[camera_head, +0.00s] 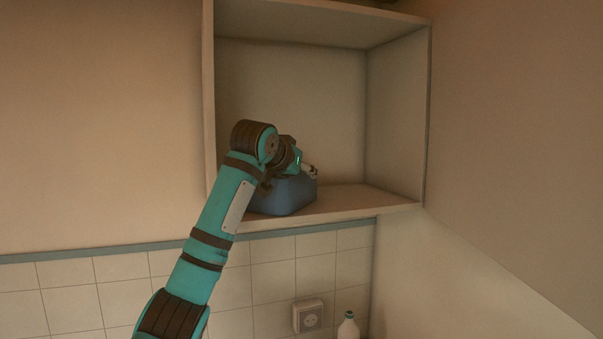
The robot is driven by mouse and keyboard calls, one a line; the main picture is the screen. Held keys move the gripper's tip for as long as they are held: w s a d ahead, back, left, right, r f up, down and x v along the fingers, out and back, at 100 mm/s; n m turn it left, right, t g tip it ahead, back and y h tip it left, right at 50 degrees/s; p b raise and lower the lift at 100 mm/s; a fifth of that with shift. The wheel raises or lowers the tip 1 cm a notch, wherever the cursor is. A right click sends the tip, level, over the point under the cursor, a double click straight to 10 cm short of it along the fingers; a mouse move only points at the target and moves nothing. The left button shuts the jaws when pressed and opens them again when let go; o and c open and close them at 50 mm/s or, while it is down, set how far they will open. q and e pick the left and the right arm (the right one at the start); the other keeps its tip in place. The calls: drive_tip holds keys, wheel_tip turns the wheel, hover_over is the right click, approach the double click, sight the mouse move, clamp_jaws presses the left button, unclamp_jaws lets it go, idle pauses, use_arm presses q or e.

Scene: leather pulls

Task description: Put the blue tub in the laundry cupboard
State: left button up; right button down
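The blue tub (284,196) is inside the open laundry cupboard (397,118), at the left part of its bottom board. It looks upright and seems to rest on the board, though its left side is hidden behind my arm. My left gripper (310,171) is at the tub's top edge, reaching in from the left. Its fingers are small and partly hidden, so I cannot tell whether they hold the rim. My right gripper is not in view.
The cupboard's left side panel (208,100) stands close to my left arm. The board is bare to the right of the tub. Below are a tiled wall, a socket (308,316) and a white bottle (348,326).

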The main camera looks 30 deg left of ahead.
use_arm(q)
drive_tip(key=shift+s+r, duration=0.1)
drive_tip(key=shift+s, duration=0.1)
drive_tip(key=v, duration=1.1)
drive_tip(key=shift+s, duration=0.25)
